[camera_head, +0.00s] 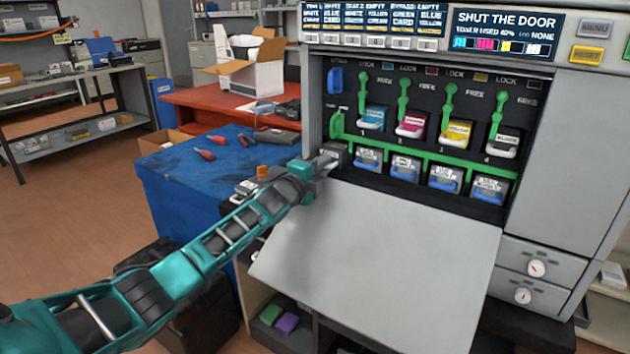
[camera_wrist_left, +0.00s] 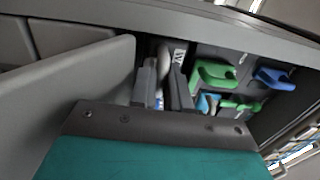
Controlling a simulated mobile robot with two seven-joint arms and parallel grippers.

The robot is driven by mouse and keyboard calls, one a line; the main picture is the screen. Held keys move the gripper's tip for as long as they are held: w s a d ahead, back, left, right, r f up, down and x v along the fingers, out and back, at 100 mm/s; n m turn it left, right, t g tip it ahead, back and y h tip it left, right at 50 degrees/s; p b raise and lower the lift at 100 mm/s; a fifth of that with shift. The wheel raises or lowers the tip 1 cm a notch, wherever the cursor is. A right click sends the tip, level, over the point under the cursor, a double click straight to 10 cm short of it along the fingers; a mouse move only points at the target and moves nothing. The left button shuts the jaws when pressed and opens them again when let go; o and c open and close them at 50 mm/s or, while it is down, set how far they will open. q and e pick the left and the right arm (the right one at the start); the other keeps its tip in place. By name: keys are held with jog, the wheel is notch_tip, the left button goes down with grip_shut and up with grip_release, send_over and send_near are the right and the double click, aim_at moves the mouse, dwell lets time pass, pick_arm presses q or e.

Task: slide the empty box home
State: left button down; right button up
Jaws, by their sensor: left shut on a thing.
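The dark grey empty box (camera_head: 338,149) sits at the lower left of the printer's open bay, left of a row of similar small labelled boxes. My left gripper (camera_head: 326,163) reaches in over the left end of the lowered door and is shut on the front of the empty box. In the left wrist view, the gripper's fingers (camera_wrist_left: 163,88) close around a pale grip, with a white label beside it. The fingers hide much of the box's front, and I cannot tell exactly how deep it sits. My right gripper is not in view.
The lowered grey door (camera_head: 375,265) slopes below the bay. A green bar (camera_head: 430,152) runs above the small boxes, under cartridges with green levers (camera_head: 404,100). The screen (camera_head: 506,33) reads "SHUT THE DOOR". A blue-covered table (camera_head: 190,180) stands to the left.

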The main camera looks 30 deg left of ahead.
pick_arm(q)
jog(key=shift+w+b, duration=0.35)
jog(key=shift+w, duration=0.4)
